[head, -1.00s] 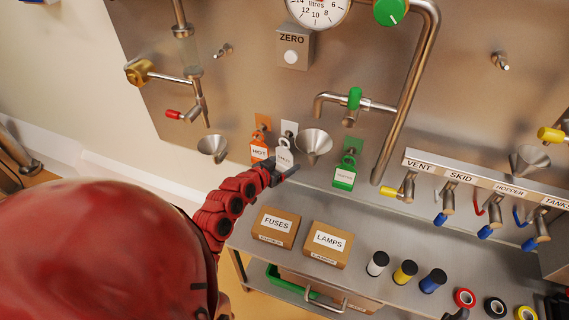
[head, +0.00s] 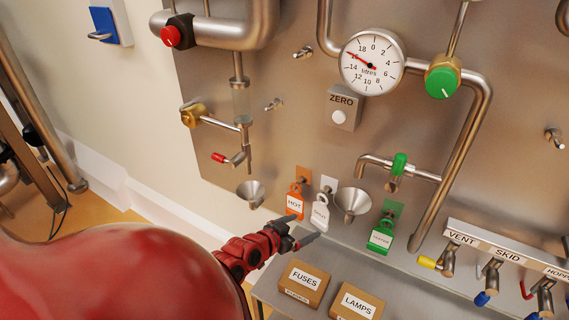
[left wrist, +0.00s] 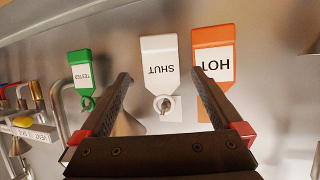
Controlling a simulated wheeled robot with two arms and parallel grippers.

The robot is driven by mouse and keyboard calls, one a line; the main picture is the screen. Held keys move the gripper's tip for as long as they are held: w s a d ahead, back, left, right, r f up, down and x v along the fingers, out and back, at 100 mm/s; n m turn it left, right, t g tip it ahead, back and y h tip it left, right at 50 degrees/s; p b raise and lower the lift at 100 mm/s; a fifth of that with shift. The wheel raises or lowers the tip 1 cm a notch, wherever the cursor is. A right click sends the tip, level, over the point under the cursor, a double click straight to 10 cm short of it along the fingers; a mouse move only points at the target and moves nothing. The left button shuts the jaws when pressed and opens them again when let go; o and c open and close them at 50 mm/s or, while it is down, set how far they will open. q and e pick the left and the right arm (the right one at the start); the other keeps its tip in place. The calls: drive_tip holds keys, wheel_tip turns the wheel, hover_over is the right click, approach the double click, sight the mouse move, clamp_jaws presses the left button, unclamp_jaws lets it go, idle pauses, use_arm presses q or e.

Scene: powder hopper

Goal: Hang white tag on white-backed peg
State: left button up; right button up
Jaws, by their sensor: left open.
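The white tag (head: 320,216), lettered SHUT, hangs on the peg with the white backing plate (head: 328,184), between the orange and green tags. In the left wrist view, upside down, the white tag (left wrist: 160,68) has its ring around the peg, with the white plate (left wrist: 178,115) behind. My left gripper (head: 300,229) is open and empty, just below and left of the tag in the head view. In the left wrist view its fingers (left wrist: 161,76) stand apart, with the tag seen between them. The gripper appears clear of the tag. My right gripper is not in view.
The orange HOT tag (head: 295,203) hangs close on the left, the green tag (head: 381,238) to the right. A funnel (head: 352,202) sits beside the white tag, another (head: 251,192) further left. FUSES (head: 303,283) and LAMPS (head: 357,302) boxes stand on the shelf below.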

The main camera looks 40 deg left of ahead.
use_arm(q)
drive_tip(key=v, duration=0.7)
drive_tip(key=shift+s, duration=0.4)
drive_tip(key=shift+r, duration=0.15)
